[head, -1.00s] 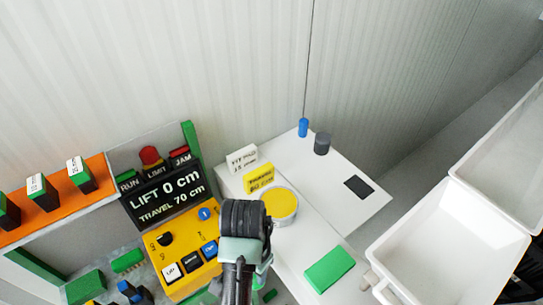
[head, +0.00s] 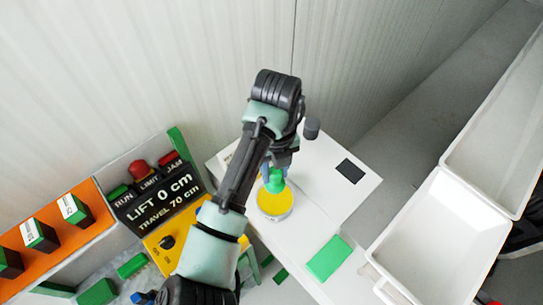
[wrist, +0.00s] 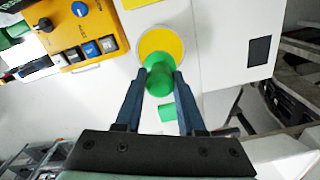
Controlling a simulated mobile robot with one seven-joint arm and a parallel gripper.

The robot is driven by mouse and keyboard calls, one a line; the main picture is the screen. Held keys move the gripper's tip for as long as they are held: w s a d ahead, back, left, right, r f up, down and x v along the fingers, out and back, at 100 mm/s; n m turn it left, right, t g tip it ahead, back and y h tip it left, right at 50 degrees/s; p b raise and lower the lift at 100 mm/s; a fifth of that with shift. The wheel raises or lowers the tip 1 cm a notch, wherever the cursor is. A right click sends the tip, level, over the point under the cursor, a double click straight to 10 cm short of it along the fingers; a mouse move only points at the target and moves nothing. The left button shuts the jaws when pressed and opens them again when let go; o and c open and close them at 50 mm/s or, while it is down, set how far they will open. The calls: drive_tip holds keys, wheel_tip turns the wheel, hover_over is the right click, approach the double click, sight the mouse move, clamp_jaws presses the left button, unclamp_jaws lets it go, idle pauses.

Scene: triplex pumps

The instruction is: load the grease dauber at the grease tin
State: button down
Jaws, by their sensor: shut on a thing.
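My gripper (head: 279,166) is shut on the green grease dauber (head: 274,184). In the wrist view my gripper (wrist: 160,73) has a finger on each side of the round green dauber (wrist: 160,82). The grease tin (head: 281,217) is a low, round, pale tin with a yellow top, standing on the white table. The dauber hangs over the far part of the yellow grease and hides some of it. The tin also shows in the wrist view (wrist: 166,29), partly behind the dauber. I cannot tell whether the dauber touches the grease.
A yellow control box (head: 163,241) with buttons stands left of the tin. A green block (head: 328,258) lies at the table's near right edge, and a black square (head: 350,171) lies at the right. White bins (head: 444,240) stand farther right. A dark cylinder (head: 311,128) stands behind.

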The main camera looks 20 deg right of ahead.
sight(275, 185)
drive_tip(key=shift+s+f+b, duration=0.1)
drive_tip(key=shift+f+b, duration=0.65)
wheel_tip(275, 185, down, 4)
drive_tip(key=b, duration=0.3)
drive_tip(key=shift+f, duration=0.15)
drive_tip(key=shift+f+b, duration=0.55)
idle(1.4)
drive_tip(key=shift+r+p, duration=2.9)
drive_tip(key=shift+r, duration=0.7)
